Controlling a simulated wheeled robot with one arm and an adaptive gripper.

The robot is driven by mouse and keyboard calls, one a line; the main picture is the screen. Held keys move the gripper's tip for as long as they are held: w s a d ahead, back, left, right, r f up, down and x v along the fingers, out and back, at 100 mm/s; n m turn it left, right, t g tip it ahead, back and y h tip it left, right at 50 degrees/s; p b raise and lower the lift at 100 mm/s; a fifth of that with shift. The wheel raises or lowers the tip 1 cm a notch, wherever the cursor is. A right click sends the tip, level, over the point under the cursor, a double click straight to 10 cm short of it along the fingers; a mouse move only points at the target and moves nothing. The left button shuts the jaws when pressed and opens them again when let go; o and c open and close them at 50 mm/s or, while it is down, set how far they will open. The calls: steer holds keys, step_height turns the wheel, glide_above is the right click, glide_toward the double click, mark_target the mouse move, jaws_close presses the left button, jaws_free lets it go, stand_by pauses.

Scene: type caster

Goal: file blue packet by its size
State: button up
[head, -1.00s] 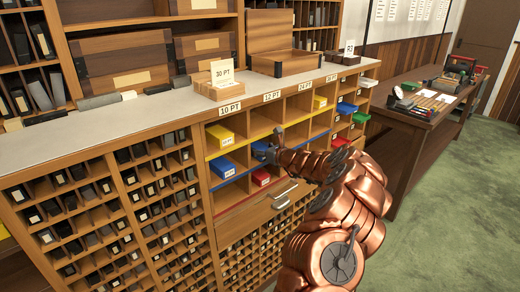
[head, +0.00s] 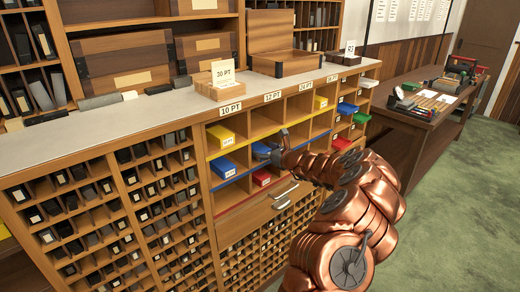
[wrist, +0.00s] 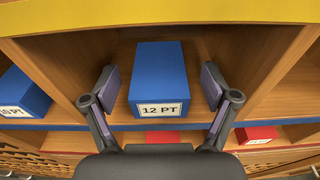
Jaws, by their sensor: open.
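A blue packet labelled 12 PT (wrist: 158,80) sits in a wooden compartment in the wrist view. In the head view this blue packet (head: 261,150) shows partly behind my gripper (head: 277,152), in the blue-edged row of the 12 PT column. In the wrist view my gripper (wrist: 160,95) is open, with one finger on each side of the packet's front and gaps visible beside it. Another blue packet, marked 10 PT (head: 222,167), lies in the compartment to the left; it also shows in the wrist view (wrist: 20,97).
Red packets (head: 261,177) lie in the row below, and a yellow packet (head: 220,134) above. More blue and green packets (head: 347,108) lie at the right. A 30 PT card (head: 223,73) stands on the cabinet top (head: 60,146). Compartment dividers flank my gripper.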

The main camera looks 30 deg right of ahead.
steer(key=v, duration=0.9)
steer(key=shift+s, duration=0.3)
steer(key=shift+r, duration=0.1)
